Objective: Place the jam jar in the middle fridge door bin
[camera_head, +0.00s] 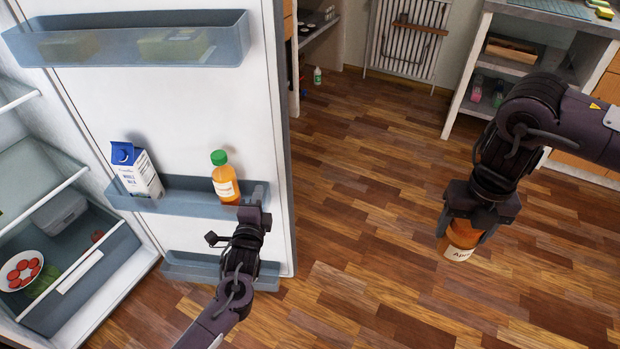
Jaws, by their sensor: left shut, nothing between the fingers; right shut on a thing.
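My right gripper (466,222) is shut on the jam jar (459,244), an orange jar with a white label, held in the air over the wooden floor at the right. Its top is hidden by the gripper. The fridge door stands open at the left. Its middle bin (190,203) holds a milk carton (136,170) at the left and an orange juice bottle with a green cap (225,178) toward the right. My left gripper (254,195) is at the right end of the middle bin, in front of the door. Its fingers are small in this view.
An upper door bin (130,40) holds yellowish blocks, and a lower bin (205,268) sits beneath the middle one. Open fridge shelves and a plate of red slices (20,270) are at the left. A counter (570,20) stands at the upper right. Floor between door and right arm is clear.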

